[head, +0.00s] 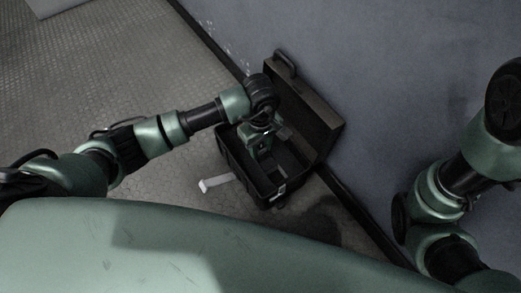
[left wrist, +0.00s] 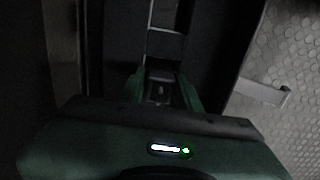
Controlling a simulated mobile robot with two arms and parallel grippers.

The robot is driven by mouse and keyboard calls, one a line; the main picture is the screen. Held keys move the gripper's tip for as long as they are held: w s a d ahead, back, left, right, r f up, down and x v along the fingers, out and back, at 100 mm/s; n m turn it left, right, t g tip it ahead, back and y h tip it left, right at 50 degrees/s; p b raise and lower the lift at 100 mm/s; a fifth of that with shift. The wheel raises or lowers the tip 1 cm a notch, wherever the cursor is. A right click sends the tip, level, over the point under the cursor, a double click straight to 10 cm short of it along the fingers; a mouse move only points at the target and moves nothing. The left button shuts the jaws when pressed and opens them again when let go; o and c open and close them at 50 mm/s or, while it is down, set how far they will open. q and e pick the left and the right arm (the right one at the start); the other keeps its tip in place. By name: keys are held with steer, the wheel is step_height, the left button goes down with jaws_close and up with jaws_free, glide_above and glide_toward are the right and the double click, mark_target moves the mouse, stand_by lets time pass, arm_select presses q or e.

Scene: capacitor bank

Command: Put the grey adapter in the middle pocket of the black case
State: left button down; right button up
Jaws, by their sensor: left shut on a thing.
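The black case (head: 266,196) stands open on the floor against the wall, its lid (head: 305,105) tipped back. My left gripper (head: 265,152) points down into the case; its fingers (left wrist: 160,80) also show in the left wrist view. It is shut on a dim grey piece, which I take for the grey adapter (left wrist: 165,46), just past the fingertips. The case's inner pockets are dark and partly covered by my gripper, so I cannot tell which pocket the adapter is over or whether it touches the bottom. My right gripper is not in view.
A light grey bar-like piece (head: 214,184) lies on the floor left of the case, and also shows in the left wrist view (left wrist: 262,93). The wall (head: 400,80) rises close behind the lid. The textured floor (head: 130,75) to the left is clear.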

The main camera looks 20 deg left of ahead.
arm_select(q)
steer(key=shift+r, duration=0.1)
steer(key=shift+f, duration=0.2)
steer(key=c, duration=1)
jaws_free()
steer(key=shift+r, duration=0.1)
